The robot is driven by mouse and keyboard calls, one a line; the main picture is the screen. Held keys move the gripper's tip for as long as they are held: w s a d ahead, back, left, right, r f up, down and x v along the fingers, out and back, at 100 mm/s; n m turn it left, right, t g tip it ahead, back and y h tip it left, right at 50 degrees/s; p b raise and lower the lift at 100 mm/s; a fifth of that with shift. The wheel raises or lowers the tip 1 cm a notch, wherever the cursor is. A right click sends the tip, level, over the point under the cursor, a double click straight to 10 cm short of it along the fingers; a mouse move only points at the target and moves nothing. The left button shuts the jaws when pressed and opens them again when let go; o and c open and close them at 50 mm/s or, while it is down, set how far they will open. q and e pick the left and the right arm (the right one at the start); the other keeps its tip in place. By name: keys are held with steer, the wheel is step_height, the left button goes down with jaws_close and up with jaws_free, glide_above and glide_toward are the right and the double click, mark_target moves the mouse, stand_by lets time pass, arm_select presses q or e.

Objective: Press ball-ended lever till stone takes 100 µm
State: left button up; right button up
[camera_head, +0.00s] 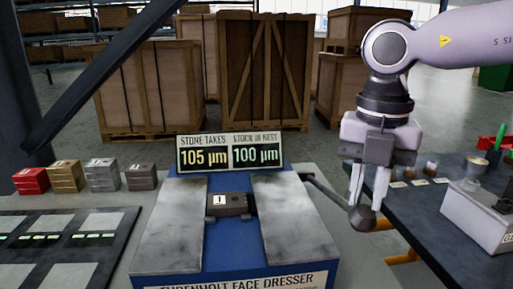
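My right gripper (365,201) points down at the ball. Its two fingers are apart, with a gap showing between them, and their tips are at the ball's top; firm contact cannot be told. The display (230,153) reads "stone takes 105 µm" and "stock in nest 100 µm". A small dark block marked 1 (227,204) sits between the dresser's two grey plates. My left gripper is not in view.
Red (31,181), brass and grey blocks stand left of the dresser, behind a dark slotted tray (62,245). A dark table (455,240) with a light box (478,217) and small jars is at right. Wooden crates (263,75) stand behind.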

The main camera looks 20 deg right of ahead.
steer(key=r+p, duration=0.2)
steer(key=r, duration=0.1)
steer(key=w+r+p, duration=0.1)
steer(key=r, duration=0.1)
steer(key=shift+d+r+p, duration=0.15)
steer(key=shift+r+p, duration=0.05)
steer(key=shift+p, duration=0.1)
arm_select(q)
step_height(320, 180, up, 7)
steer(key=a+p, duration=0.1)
steer(key=p, duration=0.4)
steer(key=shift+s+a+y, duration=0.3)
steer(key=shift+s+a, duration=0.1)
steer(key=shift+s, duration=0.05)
arm_select(e)
step_height(320, 180, up, 6)
steer(key=w, duration=0.1)
steer(key=shift+w+d, duration=0.25)
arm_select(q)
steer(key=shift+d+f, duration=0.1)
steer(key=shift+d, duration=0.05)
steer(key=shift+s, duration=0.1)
